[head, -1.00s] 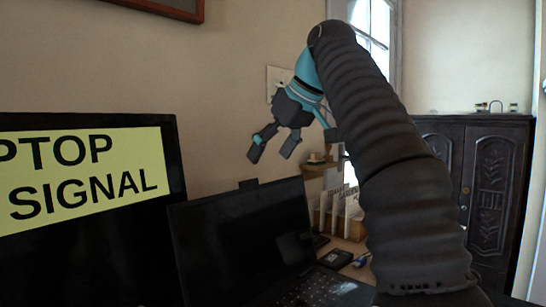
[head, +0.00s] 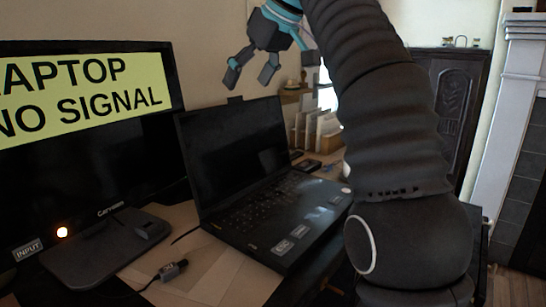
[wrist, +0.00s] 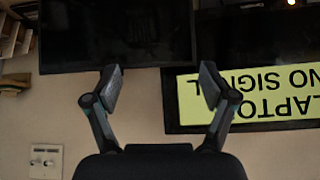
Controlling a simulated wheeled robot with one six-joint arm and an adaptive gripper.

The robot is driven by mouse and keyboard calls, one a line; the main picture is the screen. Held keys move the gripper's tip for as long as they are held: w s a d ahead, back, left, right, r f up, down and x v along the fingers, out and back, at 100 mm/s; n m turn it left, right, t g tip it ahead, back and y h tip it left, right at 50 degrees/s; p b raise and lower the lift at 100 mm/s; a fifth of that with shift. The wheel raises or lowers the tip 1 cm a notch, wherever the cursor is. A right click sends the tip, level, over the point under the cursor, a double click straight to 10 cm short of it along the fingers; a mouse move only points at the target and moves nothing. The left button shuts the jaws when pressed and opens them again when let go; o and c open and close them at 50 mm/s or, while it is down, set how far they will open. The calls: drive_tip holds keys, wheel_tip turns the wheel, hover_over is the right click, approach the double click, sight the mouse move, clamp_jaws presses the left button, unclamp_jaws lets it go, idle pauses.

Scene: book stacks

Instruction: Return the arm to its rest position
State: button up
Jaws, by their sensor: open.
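My gripper (head: 252,76) is open and empty in the head view, raised above and behind the laptop's screen with its fingers pointing down to the left. My dark ribbed arm fills the right of that view, bent at the top. In the wrist view, my gripper (wrist: 160,88) shows two spread fingers with nothing between them. Beyond the fingers are the dark laptop (wrist: 115,35) and the monitor (wrist: 250,100), both upside down in that view.
The open laptop (head: 240,150) stands on the desk beside a monitor (head: 80,110) reading "LAPTOP NO SIGNAL". A cable connector (head: 172,270) lies in front of them. A wooden organiser (head: 318,135) stands behind. A dark cabinet (head: 455,100) is at the back right.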

drive_tip(key=s+d+f+m+t+h, duration=0.1)
drive_tip(key=s+d+f+m+h, duration=0.2)
drive_tip(key=s+d+f+m, duration=0.7)
drive_tip(key=s+d+f, duration=0.3)
drive_tip(key=s+f, duration=0.2)
drive_tip(key=f, duration=0.4)
drive_tip(key=s+d+f+h, duration=0.1)
drive_tip(key=s+d+f, duration=0.3)
drive_tip(key=f, duration=0.5)
drive_tip(key=s+d+f+h, duration=0.1)
drive_tip(key=s+d+f, duration=0.2)
drive_tip(key=s+f, duration=0.4)
wheel_tip(320, 180, down, 3)
drive_tip(key=shift+d+f, duration=0.1)
drive_tip(key=shift+d, duration=0.1)
drive_tip(key=shift+c, duration=0.2)
